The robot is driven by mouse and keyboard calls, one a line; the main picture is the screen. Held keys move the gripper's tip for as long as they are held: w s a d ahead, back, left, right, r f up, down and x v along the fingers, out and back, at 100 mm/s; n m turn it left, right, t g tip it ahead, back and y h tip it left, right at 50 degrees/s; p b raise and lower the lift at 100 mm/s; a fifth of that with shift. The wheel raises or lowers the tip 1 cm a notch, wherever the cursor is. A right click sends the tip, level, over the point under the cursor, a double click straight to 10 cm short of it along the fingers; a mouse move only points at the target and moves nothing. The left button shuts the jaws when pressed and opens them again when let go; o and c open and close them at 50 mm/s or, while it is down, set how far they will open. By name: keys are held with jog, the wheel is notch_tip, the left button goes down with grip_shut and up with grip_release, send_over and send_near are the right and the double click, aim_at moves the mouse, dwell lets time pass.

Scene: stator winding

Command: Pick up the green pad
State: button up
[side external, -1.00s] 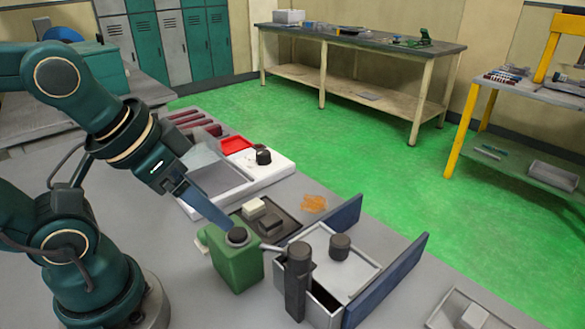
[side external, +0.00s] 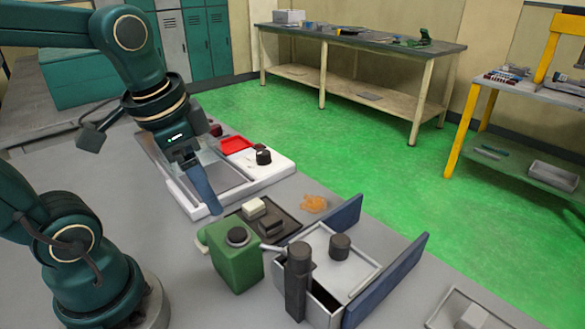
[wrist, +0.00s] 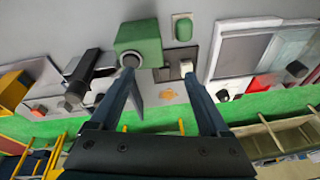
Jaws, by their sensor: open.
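The green pad (wrist: 183,29) is a small rounded green piece on a pale base at the top of the wrist view, right of the green box. In the side view a bit of it (side external: 202,236) shows at the left edge of the green box, which hides the rest. My gripper (wrist: 158,67) is open and empty, its fingers spread below the pad in the wrist view. In the side view my gripper (side external: 215,208) points down near the white tray's front corner, apart from the pad.
The green box (side external: 236,266) with a dark round cap stands close to the pad. A dark tray (side external: 285,236) with small blocks lies beside it. A white tray (side external: 186,200) is behind my gripper. A dark cylinder (side external: 297,280) and an open box with blue sides stand to the right.

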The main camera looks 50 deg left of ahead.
jog(key=a+f+n+g, duration=0.2)
jog(key=a+f+g, duration=0.1)
jog(key=a, duration=0.4)
send_over(201, 232)
jog(key=shift+h, duration=0.3)
jog(key=f, duration=0.6)
jog(key=shift+w+a+f, duration=0.3)
jog(key=shift+f, duration=0.1)
jog(key=f, duration=0.4)
jog(key=shift+s+d, duration=0.3)
jog(key=shift+d, duration=0.05)
jog(key=shift+f, duration=0.65)
grip_shut()
